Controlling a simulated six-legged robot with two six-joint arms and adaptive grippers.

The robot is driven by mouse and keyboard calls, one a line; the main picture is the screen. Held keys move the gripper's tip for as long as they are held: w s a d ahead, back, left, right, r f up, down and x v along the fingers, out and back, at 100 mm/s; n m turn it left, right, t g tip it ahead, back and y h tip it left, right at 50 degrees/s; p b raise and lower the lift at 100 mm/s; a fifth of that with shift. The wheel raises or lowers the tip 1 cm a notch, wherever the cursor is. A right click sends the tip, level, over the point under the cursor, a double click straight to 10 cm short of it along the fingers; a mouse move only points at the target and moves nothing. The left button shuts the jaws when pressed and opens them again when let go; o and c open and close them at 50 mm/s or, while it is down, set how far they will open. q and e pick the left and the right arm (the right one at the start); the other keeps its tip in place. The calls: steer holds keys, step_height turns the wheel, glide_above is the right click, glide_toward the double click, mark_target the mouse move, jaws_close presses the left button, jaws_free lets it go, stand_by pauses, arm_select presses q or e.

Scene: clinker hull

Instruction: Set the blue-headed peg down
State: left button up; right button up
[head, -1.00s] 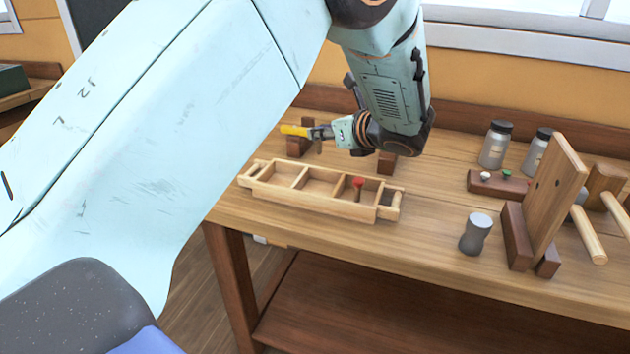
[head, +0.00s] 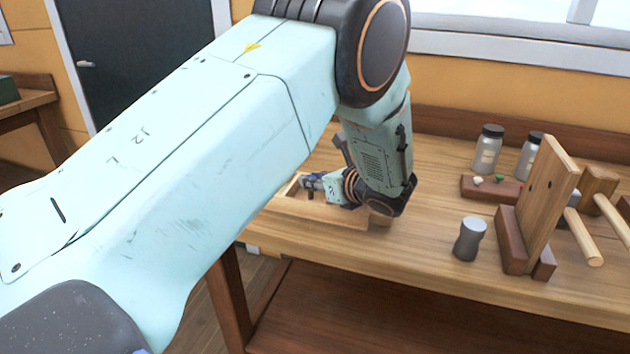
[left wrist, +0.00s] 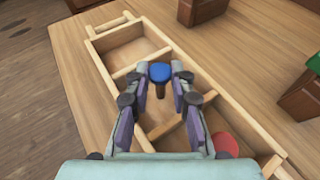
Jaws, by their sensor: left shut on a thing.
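My left gripper (head: 308,182) is low over the light wooden tray (head: 318,212) at the left part of the bench. In the left wrist view the fingers (left wrist: 157,84) are shut on the blue-headed peg (left wrist: 159,72). Its round blue head faces the camera, and a dark shank shows below it. The peg is over a middle compartment of the tray (left wrist: 88,45), close to a divider. I cannot tell whether it touches the tray floor. A red-headed peg (left wrist: 225,143) is in a compartment nearer the camera. My right gripper is not in view.
Dark wooden blocks (left wrist: 300,97) stand beside the tray, with a green thing (left wrist: 315,63) at the picture's edge. A grey cylinder (head: 469,239), an upright wooden board (head: 540,200), a small peg block (head: 490,189) and jars (head: 487,150) stand to the right. Bench front centre is clear.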

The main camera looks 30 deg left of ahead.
arm_select(q)
steer(key=shift+w+a+f, duration=0.2)
steer(key=shift+f, duration=0.1)
steer(key=o, duration=0.4)
steer(key=shift+c, duration=0.2)
steer(key=o, duration=0.4)
steer(key=shift+s+d+r, duration=0.15)
steer(key=shift+c, duration=0.2)
